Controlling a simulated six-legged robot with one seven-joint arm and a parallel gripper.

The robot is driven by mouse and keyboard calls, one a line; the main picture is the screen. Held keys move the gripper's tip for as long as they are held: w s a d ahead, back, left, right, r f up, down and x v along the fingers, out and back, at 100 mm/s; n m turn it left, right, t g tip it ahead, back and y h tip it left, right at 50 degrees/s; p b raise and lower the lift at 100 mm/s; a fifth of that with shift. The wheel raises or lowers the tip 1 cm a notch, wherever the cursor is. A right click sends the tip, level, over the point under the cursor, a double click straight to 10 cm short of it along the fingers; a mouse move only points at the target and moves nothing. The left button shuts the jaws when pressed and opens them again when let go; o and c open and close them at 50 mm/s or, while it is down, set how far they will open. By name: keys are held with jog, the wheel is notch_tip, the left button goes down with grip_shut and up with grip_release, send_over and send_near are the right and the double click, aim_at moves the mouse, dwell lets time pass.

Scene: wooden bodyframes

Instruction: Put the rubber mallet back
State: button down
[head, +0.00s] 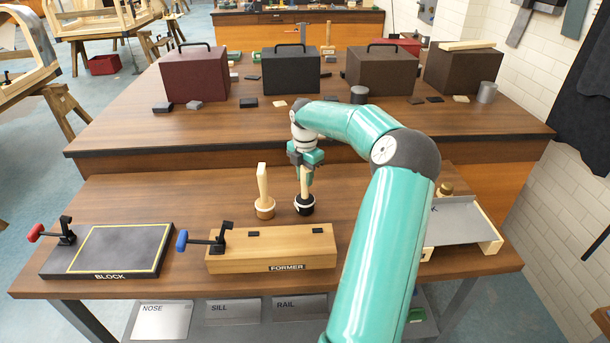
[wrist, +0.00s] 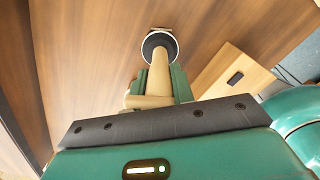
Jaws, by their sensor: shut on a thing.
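The rubber mallet (head: 304,205) has a black head and a pale wooden handle. It stands head down, handle up, on the near bench; a pale ring shows around its head. My gripper (head: 305,172) is above it, shut on the handle. In the wrist view the handle (wrist: 160,75) runs from between my green fingers (wrist: 160,85) to the black round head (wrist: 158,45). I cannot tell whether the head touches the bench. A second mallet, with a tan head (head: 264,208), stands upright just to the left.
The wooden FORMER block (head: 275,250) with a blue-handled clamp lies in front of the mallets. The BLOCK pad (head: 110,250) with a red-handled clamp is at left. A grey sheet tray (head: 465,225) is at right, partly behind my arm. Dark boxes (head: 290,70) stand on the raised rear bench.

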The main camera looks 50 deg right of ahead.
jog(key=c, duration=1.2)
grip_release()
jog(key=shift+f, duration=0.1)
notch_tip(320, 180, up, 12)
jog(key=shift+r, duration=0.2)
jog(key=w+a+r+m+h, duration=0.2)
jog(key=a+r, duration=0.1)
jog(key=a, duration=1.1)
jog(key=w+a+r+m+h, duration=0.1)
jog(key=w+a+r+m, duration=0.15)
jog(key=a, duration=1.15)
jog(key=s+a+m+t+y, duration=0.1)
jog(key=s+a+m+t, duration=0.1)
jog(key=s+a+m, duration=0.2)
jog(key=s+a+f+m+t+y, duration=0.1)
jog(key=s+a+m, duration=0.3)
jog(key=s+a, duration=0.4)
jog(key=s+a+f+m+t+y, duration=0.1)
jog(key=s+a+m+t, duration=0.1)
jog(key=s+a+m, duration=0.2)
jog(key=shift+s+a+t, duration=0.1)
jog(key=shift+s+a, duration=0.35)
jog(key=shift+a, duration=0.35)
jog(key=shift+s+a+t, duration=0.1)
jog(key=shift+s+a, duration=0.3)
jog(key=shift+a, duration=0.4)
jog(key=shift+s+a+t, duration=0.1)
jog(key=shift+s+a, duration=0.35)
jog(key=shift+a, duration=0.35)
